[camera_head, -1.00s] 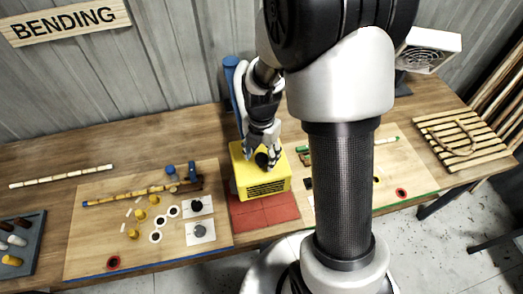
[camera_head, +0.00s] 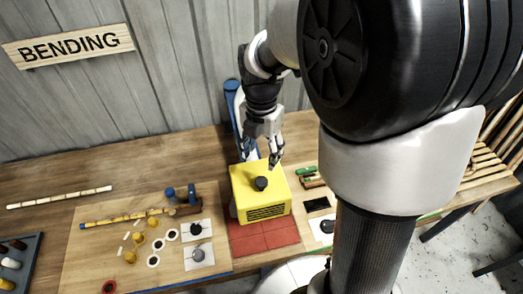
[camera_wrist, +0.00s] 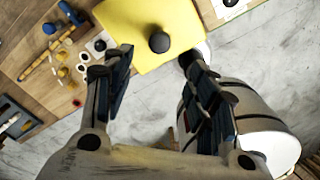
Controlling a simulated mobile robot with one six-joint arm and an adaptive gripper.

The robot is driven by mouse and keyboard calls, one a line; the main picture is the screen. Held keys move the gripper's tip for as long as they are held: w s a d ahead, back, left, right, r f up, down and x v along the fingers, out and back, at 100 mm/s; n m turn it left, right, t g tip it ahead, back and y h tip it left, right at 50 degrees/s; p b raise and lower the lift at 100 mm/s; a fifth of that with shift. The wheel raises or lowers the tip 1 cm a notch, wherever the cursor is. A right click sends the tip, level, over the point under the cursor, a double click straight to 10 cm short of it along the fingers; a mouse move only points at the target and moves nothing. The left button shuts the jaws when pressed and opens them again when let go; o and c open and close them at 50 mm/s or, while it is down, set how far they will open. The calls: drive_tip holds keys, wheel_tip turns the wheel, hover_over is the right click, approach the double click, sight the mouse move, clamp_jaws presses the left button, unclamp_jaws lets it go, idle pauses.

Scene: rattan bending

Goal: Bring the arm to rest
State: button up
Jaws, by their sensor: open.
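My gripper (camera_head: 259,163) is open and empty above the yellow box (camera_head: 262,192), apart from the black knob (camera_head: 261,183) on its top. The wrist view shows the two fingers of my gripper (camera_wrist: 155,80) spread wide, with the yellow box (camera_wrist: 130,30) and its black knob (camera_wrist: 159,42) beyond them. My arm's large links cover the right part of the head view.
A work board (camera_head: 100,255) with small parts lies left, a blue-grey tray (camera_head: 20,262) farther left. A blue post (camera_head: 231,90) rises behind the box. A slatted rack (camera_head: 485,172) is right.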

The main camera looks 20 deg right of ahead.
idle(0.3)
drive_tip(key=s+a+f+m+t+b, duration=0.2)
drive_tip(key=s+f+m+b, duration=0.3)
drive_tip(key=s+m+b, duration=0.3)
drive_tip(key=s+a+f+m+t+b, duration=0.2)
drive_tip(key=s+f+m+b, duration=0.3)
drive_tip(key=m, duration=1.2)
drive_tip(key=s+b, duration=0.4)
drive_tip(key=b, duration=0.3)
drive_tip(key=shift+s+a+f+t+b, duration=0.2)
drive_tip(key=shift+a+f+t+b, duration=0.1)
drive_tip(key=shift+a+b, duration=0.1)
